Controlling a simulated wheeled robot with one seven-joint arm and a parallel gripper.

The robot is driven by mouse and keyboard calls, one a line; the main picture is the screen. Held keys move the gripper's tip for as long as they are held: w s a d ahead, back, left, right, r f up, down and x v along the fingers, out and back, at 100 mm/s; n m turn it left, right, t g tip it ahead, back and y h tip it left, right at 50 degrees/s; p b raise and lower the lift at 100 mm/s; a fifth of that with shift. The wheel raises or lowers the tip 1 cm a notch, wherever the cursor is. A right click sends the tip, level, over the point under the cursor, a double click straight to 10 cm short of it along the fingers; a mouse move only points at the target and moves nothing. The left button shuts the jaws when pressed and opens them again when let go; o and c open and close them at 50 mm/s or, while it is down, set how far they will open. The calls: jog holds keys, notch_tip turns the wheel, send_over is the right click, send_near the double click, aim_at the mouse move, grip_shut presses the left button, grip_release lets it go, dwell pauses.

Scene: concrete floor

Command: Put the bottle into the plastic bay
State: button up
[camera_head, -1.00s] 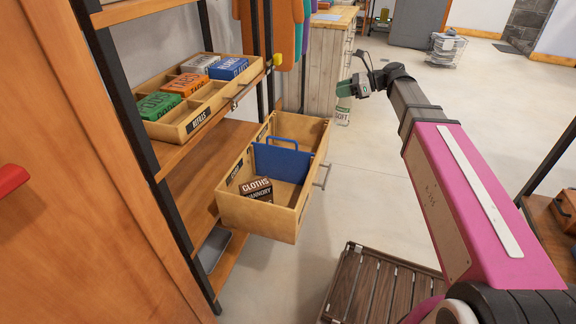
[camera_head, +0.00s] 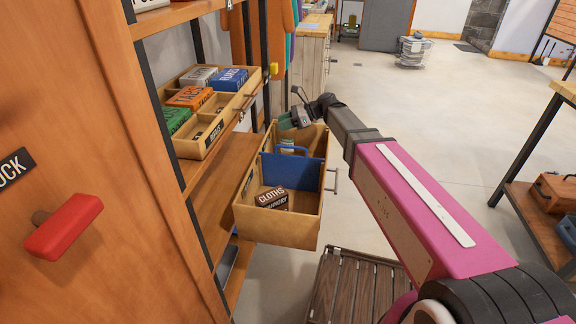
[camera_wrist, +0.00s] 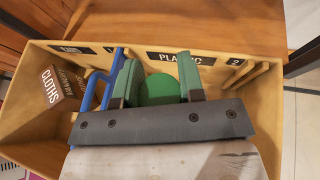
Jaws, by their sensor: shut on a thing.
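My gripper (camera_head: 292,119) is over the far part of the pulled-out wooden drawer (camera_head: 279,231). It is shut on the bottle, whose round green top (camera_wrist: 158,89) shows between the fingers (camera_wrist: 160,80) in the wrist view. In the head view the bottle's pale body (camera_head: 287,146) hangs below the gripper, behind the blue divider (camera_head: 292,170); its lower end is hidden. The PLASTIC label (camera_wrist: 187,59) is on the drawer wall beside the bottle, marking the bay on that side of the divider. I cannot tell whether the bottle touches the floor of the bay.
A dark CLOTHS box (camera_head: 272,198) lies in the near bay. A shelf tray (camera_head: 203,148) with several coloured boxes stands left of the drawer. A slatted wooden crate (camera_head: 350,290) is on the floor in front. Open floor lies to the right.

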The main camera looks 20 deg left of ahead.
aim_at(285, 143)
notch_tip(285, 143, down, 10)
jog(key=shift+r, duration=0.15)
dwell(0.4)
jog(key=o, duration=1.1)
jog(key=shift+d, duration=0.15)
jog(key=v, duration=0.7)
jog(key=shift+w+d+r, duration=0.1)
jog(key=shift+w, duration=0.05)
